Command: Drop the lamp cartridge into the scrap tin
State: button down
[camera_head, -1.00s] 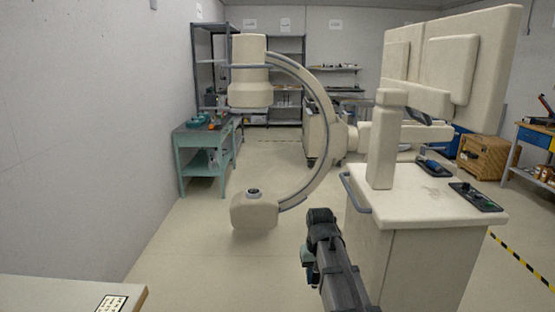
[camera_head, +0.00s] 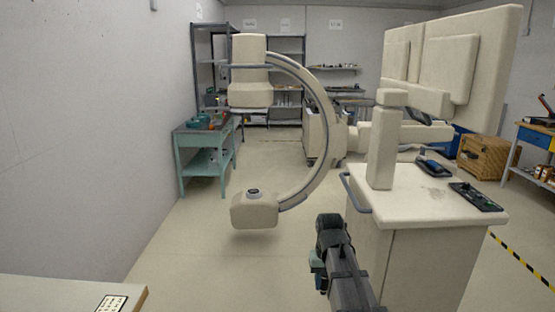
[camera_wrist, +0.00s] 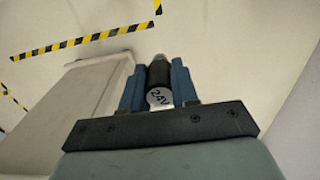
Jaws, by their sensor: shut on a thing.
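The lamp cartridge (camera_wrist: 159,80) shows in the wrist view as a dark cylinder with a pale, tapered far tip and a white end face marked "24V". My gripper (camera_wrist: 158,75) is shut on it, with one blue finger on each side. The cartridge is held above the pale floor. In the head view my dark arm is at the bottom, left of the white cart; the cartridge and fingers cannot be made out there. I cannot make out a scrap tin in either view.
The white cart (camera_head: 415,235) with a grey handle and monitors stands close on the right. A C-shaped machine (camera_head: 325,120) stands ahead. A teal bench (camera_head: 190,140) with small items is by the left wall. Open floor lies between; a pale tabletop (camera_head: 50,292) is at lower left.

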jog(key=s+a+r, duration=0.4)
jog(key=a, duration=0.8)
jog(key=s+a+r, duration=0.3)
jog(key=a, duration=0.9)
jog(key=s+a+r, duration=0.4)
jog(key=a, duration=0.9)
jog(key=s+a+r, duration=0.5)
jog(key=s+a, duration=0.5)
jog(key=s, duration=0.3)
jog(key=s+a+r, duration=0.5)
jog(key=s+a, duration=0.6)
jog(key=s, duration=0.3)
notch_tip(320, 180, down, 6)
jog(key=c, duration=0.8)
grip_release()
